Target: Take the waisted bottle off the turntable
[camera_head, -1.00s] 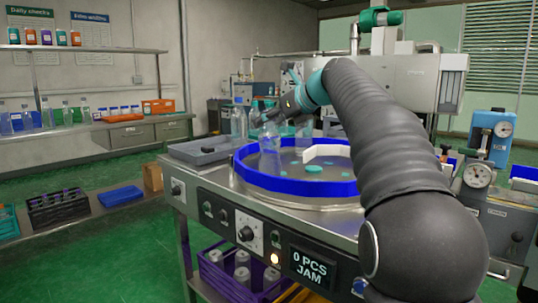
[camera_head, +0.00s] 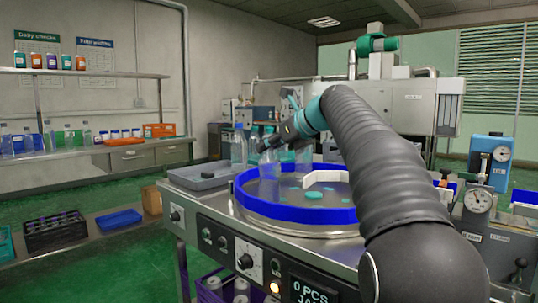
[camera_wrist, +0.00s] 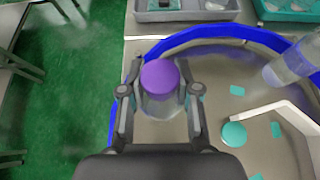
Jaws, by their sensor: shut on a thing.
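The held bottle (camera_head: 268,164) is clear, and in the wrist view its purple cap (camera_wrist: 160,77) sits between my fingers. My gripper (camera_head: 268,143) is shut on it from above, with one finger on each side. The bottle looks roughly upright over the left part of the turntable (camera_head: 245,195), inside the blue rim. Its waist is not clear, and its base is hidden in the wrist view. A second clear bottle (camera_wrist: 288,66) shows at the right of the wrist view, over the turntable.
A white guide (camera_head: 325,176) and teal discs (camera_head: 314,195) are on the turntable. A grey tray (camera_head: 200,180) stands at its left, with another clear bottle (camera_head: 239,146) behind. A gauge stand (camera_head: 480,205) is at the right.

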